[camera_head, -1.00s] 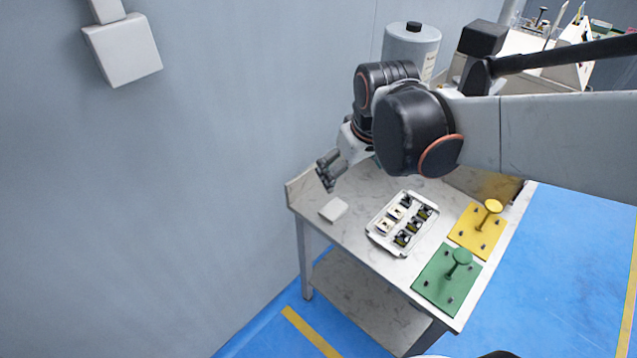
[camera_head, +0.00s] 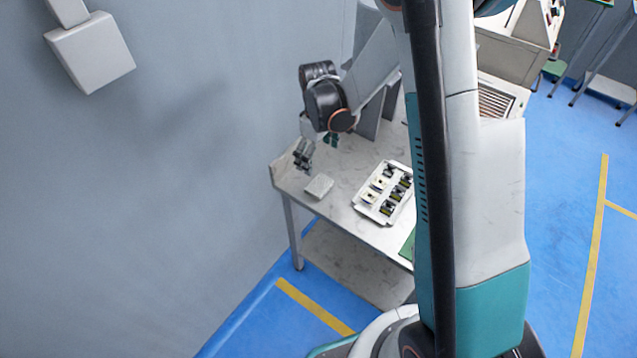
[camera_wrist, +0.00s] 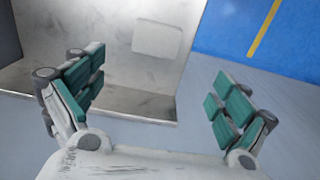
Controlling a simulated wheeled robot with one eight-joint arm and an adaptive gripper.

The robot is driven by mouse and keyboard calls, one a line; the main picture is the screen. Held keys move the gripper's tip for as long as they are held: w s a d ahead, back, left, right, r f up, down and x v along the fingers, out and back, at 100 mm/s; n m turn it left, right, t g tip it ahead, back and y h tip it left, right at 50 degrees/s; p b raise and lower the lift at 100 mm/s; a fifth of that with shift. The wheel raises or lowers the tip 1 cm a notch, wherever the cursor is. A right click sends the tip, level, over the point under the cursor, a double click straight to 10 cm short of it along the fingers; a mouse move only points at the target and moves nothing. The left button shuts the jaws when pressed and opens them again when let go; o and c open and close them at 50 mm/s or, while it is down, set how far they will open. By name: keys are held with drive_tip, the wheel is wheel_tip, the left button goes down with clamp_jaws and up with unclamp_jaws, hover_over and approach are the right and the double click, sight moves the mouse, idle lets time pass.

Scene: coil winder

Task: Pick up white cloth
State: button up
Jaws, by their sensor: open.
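The white cloth (camera_head: 319,186) is a small, flat, pale square lying on the left end of the marble-look table, near its edge. My gripper (camera_head: 304,157) hangs just behind and a little left of the cloth in the head view. Its green-padded fingers are spread wide in the wrist view (camera_wrist: 158,98), with nothing between them. The gripper is apart from the cloth.
The table (camera_head: 340,210) stands close to the grey wall (camera_head: 150,200). A white tray (camera_head: 358,204) with several dark and pale parts sits right of the cloth. A green plate (camera_head: 407,246) is mostly hidden behind my own body. Blue floor lies beyond the table edge.

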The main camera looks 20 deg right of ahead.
drive_tip(key=b, duration=0.2)
hover_over(319, 184)
drive_tip(key=f, duration=0.8)
drive_tip(key=shift+s+a+f, duration=0.2)
drive_tip(key=shift+s+f, duration=0.05)
drive_tip(key=shift+s, duration=0.05)
drive_tip(key=shift+w+d+f+b, duration=0.15)
drive_tip(key=shift+f+b, duration=0.35)
drive_tip(key=shift+f, duration=0.85)
drive_tip(key=shift+w+d+f+b, duration=0.15)
drive_tip(key=shift+f+b, duration=0.35)
drive_tip(key=shift+f, duration=0.8)
drive_tip(key=shift+r, duration=0.1)
drive_tip(key=shift+c, duration=0.3)
drive_tip(key=c, duration=1)
